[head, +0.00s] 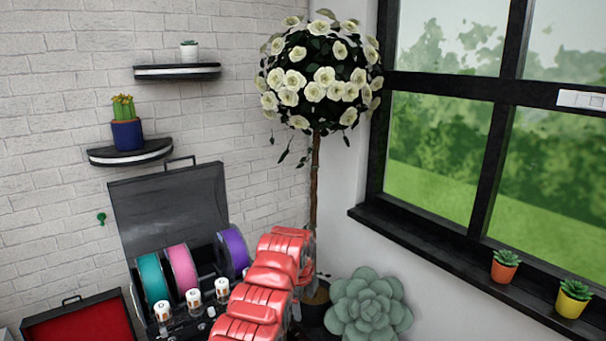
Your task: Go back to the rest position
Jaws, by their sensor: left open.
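My left gripper (284,252) is the red segmented form that rises from the bottom centre and leans to the upper right. It is open, and I see nothing held in it. It hides part of the open black case behind it and part of the plant pot at its right. The exact gap between its fingers is hard to make out. My right gripper is not in view.
An open black case (170,208) holds teal (152,279), pink (181,268) and purple (233,250) spools. A red-lined box (80,322) stands at lower left. A flowering tree (316,185), a large succulent (367,305) and the windowsill (450,270) are at right.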

